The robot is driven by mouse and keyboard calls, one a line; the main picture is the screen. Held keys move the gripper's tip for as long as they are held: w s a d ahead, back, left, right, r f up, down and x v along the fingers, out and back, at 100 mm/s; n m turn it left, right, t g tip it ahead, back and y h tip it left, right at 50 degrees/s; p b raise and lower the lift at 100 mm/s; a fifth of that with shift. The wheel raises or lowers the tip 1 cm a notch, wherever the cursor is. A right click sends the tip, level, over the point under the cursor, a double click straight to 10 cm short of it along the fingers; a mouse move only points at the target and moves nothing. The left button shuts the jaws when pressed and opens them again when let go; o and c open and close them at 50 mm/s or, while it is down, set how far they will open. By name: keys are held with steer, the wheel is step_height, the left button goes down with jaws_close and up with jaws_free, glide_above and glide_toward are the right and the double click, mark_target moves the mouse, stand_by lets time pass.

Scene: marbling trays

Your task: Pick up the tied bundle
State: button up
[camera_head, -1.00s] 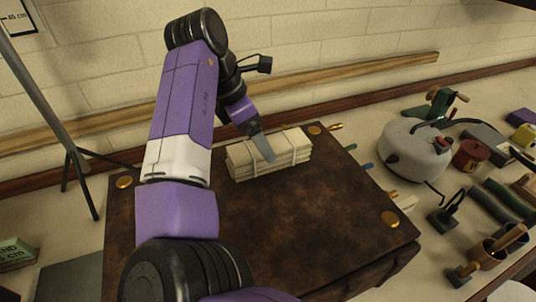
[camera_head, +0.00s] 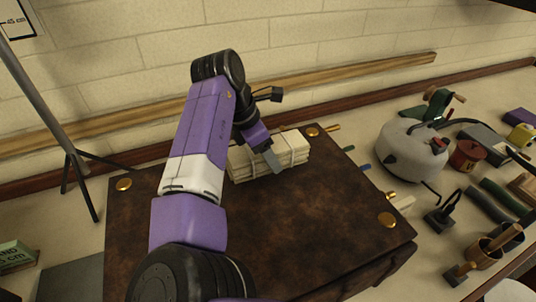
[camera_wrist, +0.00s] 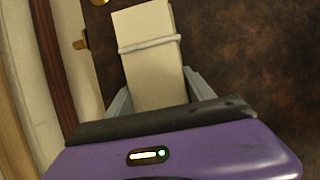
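The tied bundle (camera_head: 295,146), a stack of pale cream slabs or sheets with light ties, lies flat on the dark brown mottled case (camera_head: 300,210), near its back edge. My gripper (camera_head: 272,162) is down at the bundle's front side, and one grey finger covers part of it. In the wrist view my gripper (camera_wrist: 158,88) has a finger on either side of the bundle (camera_wrist: 150,65), with one pale tie crossing beyond the fingertips. The fingers stand apart, very close to the bundle's sides. Firm contact is not visible, and the bundle's underside is hidden.
A grey-white round appliance (camera_head: 410,150) stands right of the case, with a dark red tin (camera_head: 466,156) and several tools beyond. A black stand (camera_head: 75,160) is at the left. A wooden strip (camera_head: 350,75) runs along the wall behind. The case's front top is clear.

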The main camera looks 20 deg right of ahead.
steer(key=c, duration=1.1)
steer(key=shift+r, duration=0.1)
jaws_close()
